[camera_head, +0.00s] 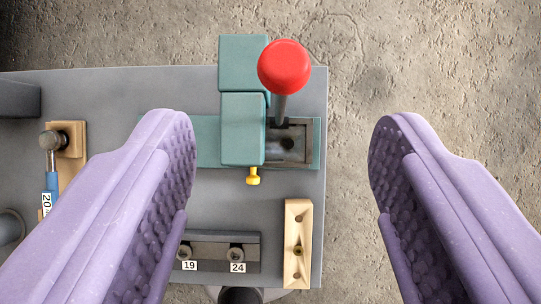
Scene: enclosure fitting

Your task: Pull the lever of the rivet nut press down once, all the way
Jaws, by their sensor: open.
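The rivet nut press (243,130) is a teal block body on the grey bench, seen from above. Its lever is a short grey rod with a red ball knob (283,67), which stands toward the top of the picture. A small yellow piece (253,176) sticks out below the press body. My gripper (281,150) has two purple padded fingers spread wide on either side of the picture. The gap between them is empty. The red knob lies above the line of the fingertips and touches neither finger. The left finger hides part of the bench and the press base.
The grey bench (160,88) ends just right of the press, over a rough concrete floor (430,60). A wooden block (298,215) with holes and a dark rack labelled 19 and 24 (215,240) lie below. A blue-handled tool (52,182) stands at left.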

